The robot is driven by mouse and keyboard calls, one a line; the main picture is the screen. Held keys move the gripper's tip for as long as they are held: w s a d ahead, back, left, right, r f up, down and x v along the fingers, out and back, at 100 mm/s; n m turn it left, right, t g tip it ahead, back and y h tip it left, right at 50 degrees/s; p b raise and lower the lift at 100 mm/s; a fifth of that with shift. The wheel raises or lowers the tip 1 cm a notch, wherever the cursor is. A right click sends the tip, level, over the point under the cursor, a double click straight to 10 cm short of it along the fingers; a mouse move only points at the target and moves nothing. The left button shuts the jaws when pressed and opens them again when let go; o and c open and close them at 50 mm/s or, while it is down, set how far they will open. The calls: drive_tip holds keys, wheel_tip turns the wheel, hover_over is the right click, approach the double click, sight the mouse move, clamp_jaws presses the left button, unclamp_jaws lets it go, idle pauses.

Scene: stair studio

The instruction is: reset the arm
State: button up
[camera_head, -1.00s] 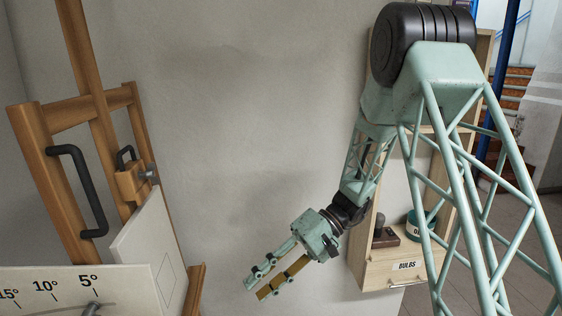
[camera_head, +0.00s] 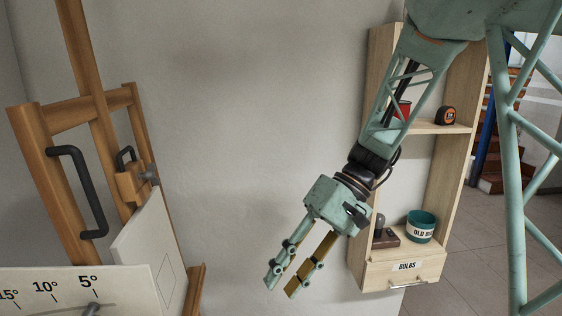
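My gripper (camera_head: 282,290) hangs at the end of my pale green arm, pointing down and to the left in front of the bare wall. Its two fingers, with brownish pads, are apart with nothing between them. It is left of the wooden shelf unit and right of the easel, touching neither in this view. My forearm passes in front of the shelf unit and hides part of it.
A wooden easel (camera_head: 88,110) with a black handle and a white panel (camera_head: 143,250) stands at left. An angle scale board (camera_head: 120,288) is lower left. The shelf unit (camera_head: 453,150) holds a tape measure (camera_head: 446,116), a red object (camera_head: 403,109) and a teal tin (camera_head: 421,227). The wall between is clear.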

drive_tip(key=s+d+r+m+t+h, duration=0.1)
drive_tip(key=s+d+r+t+h, duration=0.1)
drive_tip(key=s+d+r, duration=0.2)
drive_tip(key=s+d+r+m+t+h, duration=0.1)
drive_tip(key=s+d+r+t+h, duration=0.2)
drive_tip(key=s+d, duration=0.6)
drive_tip(key=s+d+r+m+t+h, duration=0.2)
drive_tip(key=s+d+r, duration=0.4)
drive_tip(key=s, duration=0.5)
drive_tip(key=shift+s+d+r+t, duration=0.15)
drive_tip(key=shift+d+r+t, duration=0.2)
drive_tip(key=shift+d+t, duration=0.25)
drive_tip(key=shift+a, duration=0.1)
drive_tip(key=shift+c, duration=0.3)
idle(2.9)
